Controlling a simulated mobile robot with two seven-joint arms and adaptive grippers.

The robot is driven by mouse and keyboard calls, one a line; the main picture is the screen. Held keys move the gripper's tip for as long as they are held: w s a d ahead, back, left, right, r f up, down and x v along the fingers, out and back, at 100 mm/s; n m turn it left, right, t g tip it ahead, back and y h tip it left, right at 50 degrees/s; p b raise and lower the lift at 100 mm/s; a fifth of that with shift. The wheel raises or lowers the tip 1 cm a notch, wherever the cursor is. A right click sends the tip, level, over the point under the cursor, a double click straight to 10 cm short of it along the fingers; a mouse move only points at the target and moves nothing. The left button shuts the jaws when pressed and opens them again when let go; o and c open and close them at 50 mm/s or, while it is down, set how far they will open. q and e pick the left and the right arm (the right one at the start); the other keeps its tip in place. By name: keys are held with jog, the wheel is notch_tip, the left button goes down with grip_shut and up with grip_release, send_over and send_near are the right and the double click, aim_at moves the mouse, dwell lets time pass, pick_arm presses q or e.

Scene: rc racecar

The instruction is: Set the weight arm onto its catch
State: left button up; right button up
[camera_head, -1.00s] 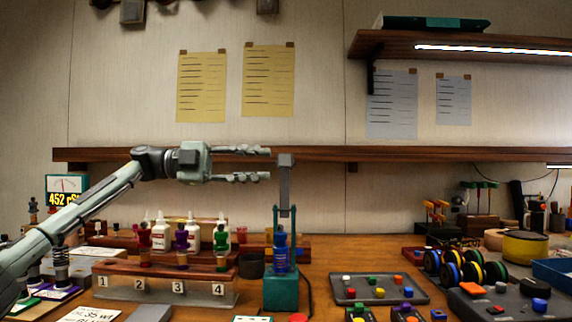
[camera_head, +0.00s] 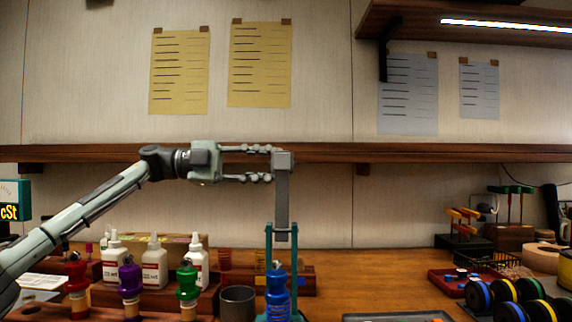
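The weight arm (camera_head: 282,205) is a grey bar standing upright, with a square grey block (camera_head: 284,161) at its top. Its lower end sits between the posts of a teal stand (camera_head: 268,238). A blue shock-like part (camera_head: 277,292) stands at the front of the stand and hides part of it. My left gripper (camera_head: 271,164) reaches in from the left at block height. Its fingers are apart, one above the other, with their tips at the block's left edge. I cannot tell whether they touch it. I cannot make out the catch. My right gripper is not in view.
Red, purple and green shock-like parts (camera_head: 130,280) and several white bottles (camera_head: 155,263) stand left of the stand. A dark cup (camera_head: 237,302) is close beside it. Wheels (camera_head: 505,298) lie at the right. A shelf edge (camera_head: 400,153) runs behind.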

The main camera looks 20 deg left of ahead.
aim_at(286, 163)
pick_arm(q)
jog(key=shift+x, duration=1.9)
jog(key=shift+w, duration=0.15)
jog(key=c, duration=0.7)
grip_shut()
